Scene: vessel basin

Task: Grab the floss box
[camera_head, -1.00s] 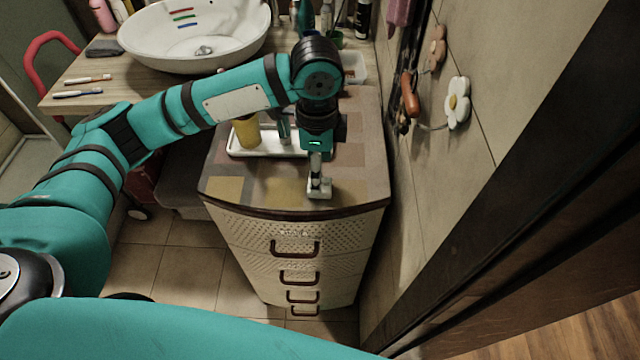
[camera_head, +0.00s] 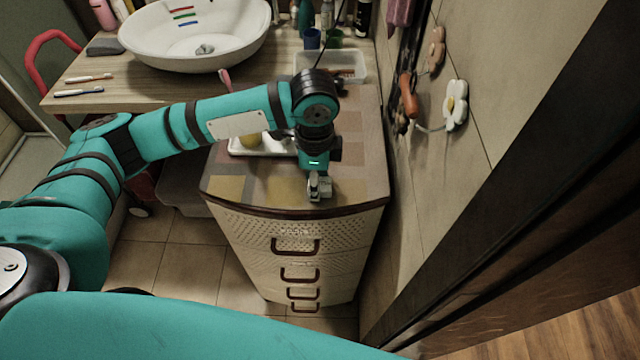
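A small pale box, seemingly the floss box (camera_head: 326,189), lies near the front edge of the drawer cabinet's top (camera_head: 352,188). My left gripper (camera_head: 315,190) comes down from above, right at this box and overlapping it in the view. The fingers are small, seen nearly from above, and partly merge with the pale box. Whether they are closed on it cannot be told. My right gripper is out of view.
Behind the gripper, a white tray (camera_head: 236,149) holds a yellow item, partly hidden by my arm. A clear bin (camera_head: 350,66) and a white basin (camera_head: 190,38) stand farther back. A tiled wall with flower hooks (camera_head: 455,106) bounds the right side.

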